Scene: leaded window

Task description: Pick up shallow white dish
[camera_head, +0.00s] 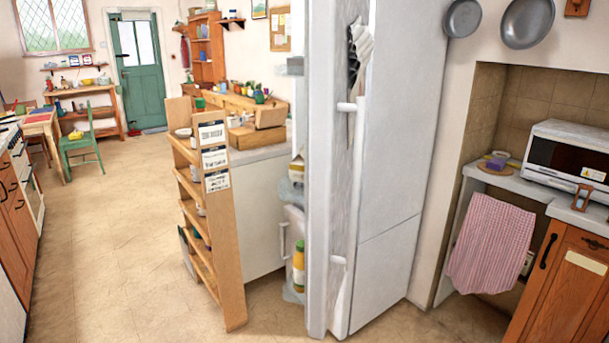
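No thing shows clearly as the shallow white dish. A small whitish dish-like item (183,132) sits on the top of the wooden shelf rack (228,255), left of the fridge. It is too small to tell whether it is the dish. Neither of my grippers is in view.
A tall fridge (400,160) stands in the middle, its door (320,120) seemingly ajar, with a bottle (298,268) beside it. A toaster oven (568,153) stands on the right counter; a striped towel (490,243) hangs below. The tiled floor (110,240) at left is clear.

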